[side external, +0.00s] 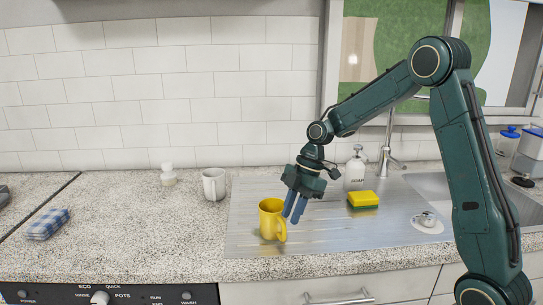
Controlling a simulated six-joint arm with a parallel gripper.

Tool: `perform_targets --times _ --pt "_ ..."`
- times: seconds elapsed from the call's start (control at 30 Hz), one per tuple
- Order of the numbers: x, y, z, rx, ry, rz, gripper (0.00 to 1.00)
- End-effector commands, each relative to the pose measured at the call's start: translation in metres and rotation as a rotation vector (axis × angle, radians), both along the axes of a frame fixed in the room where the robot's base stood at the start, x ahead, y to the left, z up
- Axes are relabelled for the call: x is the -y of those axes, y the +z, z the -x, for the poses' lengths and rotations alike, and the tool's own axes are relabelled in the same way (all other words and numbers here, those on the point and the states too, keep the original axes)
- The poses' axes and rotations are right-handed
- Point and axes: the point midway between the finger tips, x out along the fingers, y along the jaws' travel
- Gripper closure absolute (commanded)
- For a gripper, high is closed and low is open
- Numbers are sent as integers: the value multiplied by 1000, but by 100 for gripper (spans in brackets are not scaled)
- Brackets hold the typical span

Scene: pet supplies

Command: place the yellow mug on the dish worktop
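The yellow mug (270,219) stands upright on the ribbed metal drainboard, near its left edge, with its handle toward the right front. My gripper (293,219) points down just right of the mug, its two blue fingers close to the mug's rim and handle. There is a narrow gap between the fingers, and nothing shows between them. Whether a finger touches the mug cannot be told from this view. The dish worktop may be this metal drainboard (330,238) or the speckled counter (120,225) to its left.
A soap bottle (355,170), a yellow-green sponge (363,200) and the tap (387,150) are right of my gripper. A folded checked cloth (48,224) lies far left. The counter's middle is clear.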

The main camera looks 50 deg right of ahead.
Motion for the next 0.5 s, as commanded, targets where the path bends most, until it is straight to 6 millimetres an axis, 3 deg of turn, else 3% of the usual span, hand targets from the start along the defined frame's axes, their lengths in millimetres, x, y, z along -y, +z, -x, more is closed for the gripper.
perform_targets --times 0.5 --pt "-7 -17 -2 -1 0 0 77"
